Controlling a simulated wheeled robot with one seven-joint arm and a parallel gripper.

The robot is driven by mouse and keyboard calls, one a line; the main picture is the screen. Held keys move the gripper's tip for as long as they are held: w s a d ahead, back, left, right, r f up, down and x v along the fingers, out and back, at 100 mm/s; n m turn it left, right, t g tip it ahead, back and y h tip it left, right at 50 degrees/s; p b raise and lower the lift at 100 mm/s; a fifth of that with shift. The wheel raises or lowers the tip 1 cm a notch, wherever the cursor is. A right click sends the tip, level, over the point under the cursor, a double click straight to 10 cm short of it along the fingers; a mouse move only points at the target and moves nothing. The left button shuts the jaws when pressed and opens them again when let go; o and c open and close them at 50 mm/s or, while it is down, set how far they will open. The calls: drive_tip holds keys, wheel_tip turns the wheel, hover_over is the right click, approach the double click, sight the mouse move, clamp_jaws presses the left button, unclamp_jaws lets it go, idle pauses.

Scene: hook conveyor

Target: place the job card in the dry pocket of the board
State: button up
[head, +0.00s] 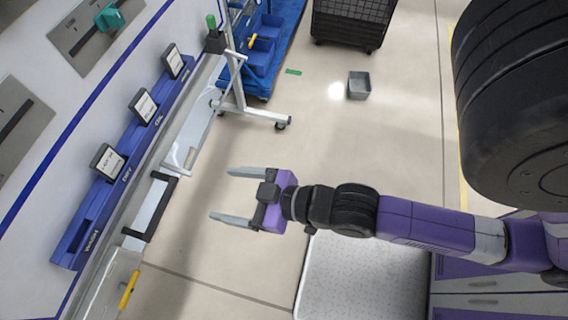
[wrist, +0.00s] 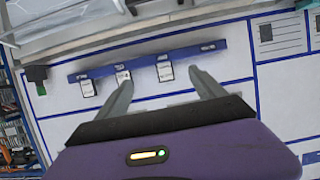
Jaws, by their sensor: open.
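A long blue pocket rail (head: 82,232) runs along the white wall board at the left of the head view; it also shows in the wrist view (wrist: 225,52). Three white cards with dark frames stand in it: a near card (head: 108,161), a middle card (head: 143,106) and a far card (head: 173,61). The pocket at the near end holds no card. The small pocket labels are too blurred to read surely, so I cannot tell which is the dry one. My gripper (head: 221,194) is open and empty, facing the board, apart from the rail; its fingers show in the wrist view (wrist: 159,77).
A wheeled white stand (head: 240,108) is beyond the gripper. A grey bin (head: 359,86) and black crate (head: 352,22) stand on the floor.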

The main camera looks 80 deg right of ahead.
drive_tip(key=s+r+t, duration=0.1)
drive_tip(key=s+r, duration=0.4)
drive_tip(key=s, duration=0.7)
drive_tip(key=shift+s+r, duration=0.2)
drive_tip(key=shift+a, duration=0.1)
wheel_tip(320, 180, down, 2)
drive_tip(key=shift+f+b, duration=0.1)
drive_tip(key=shift+b, duration=0.95)
